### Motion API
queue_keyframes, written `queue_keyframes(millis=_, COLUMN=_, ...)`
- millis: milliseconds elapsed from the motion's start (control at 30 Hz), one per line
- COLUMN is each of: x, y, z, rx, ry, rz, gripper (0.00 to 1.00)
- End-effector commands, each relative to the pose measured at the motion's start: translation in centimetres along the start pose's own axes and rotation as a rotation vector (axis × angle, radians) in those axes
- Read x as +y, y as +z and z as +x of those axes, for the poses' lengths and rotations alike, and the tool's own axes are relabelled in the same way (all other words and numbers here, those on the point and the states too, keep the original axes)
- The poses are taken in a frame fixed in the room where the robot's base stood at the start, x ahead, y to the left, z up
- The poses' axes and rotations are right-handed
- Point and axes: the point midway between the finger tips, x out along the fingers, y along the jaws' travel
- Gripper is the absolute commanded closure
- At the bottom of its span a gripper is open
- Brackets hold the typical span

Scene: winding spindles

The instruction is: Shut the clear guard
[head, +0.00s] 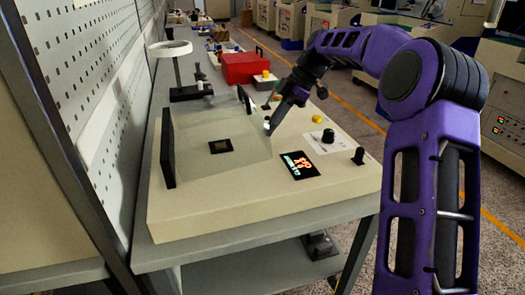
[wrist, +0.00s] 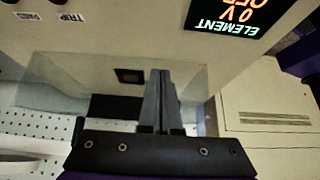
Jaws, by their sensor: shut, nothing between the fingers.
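The clear guard (head: 205,122) is a faint see-through sheet on the beige machine (head: 255,205), between a tall black end plate (head: 168,147) and a smaller black plate (head: 245,98). A dark square (head: 221,146) shows in the same area. The guard's exact angle is hard to tell. My gripper (head: 268,125) is low over the machine at the guard's right edge; contact cannot be made out. In the wrist view, my gripper's fingers (wrist: 160,75) are together and empty, in front of the clear sheet (wrist: 70,85).
A lit display (head: 299,165) and black knobs (head: 328,136) are on the machine's right side. A red box (head: 245,67) and a ring-topped stand (head: 170,50) are behind it. A perforated wall panel (head: 80,70) bounds the left.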

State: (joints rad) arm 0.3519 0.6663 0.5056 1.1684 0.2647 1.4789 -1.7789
Motion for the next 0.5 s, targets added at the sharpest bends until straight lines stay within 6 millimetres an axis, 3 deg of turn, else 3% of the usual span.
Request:
queue_keyframes(millis=33, x=0.1, y=-0.6, z=0.3, rx=0.010, ry=-0.001, rz=-0.009, gripper=1.00)
queue_keyframes(millis=500, x=0.1, y=0.2, z=2.4, rx=0.010, ry=-0.002, rz=-0.009, gripper=1.00)
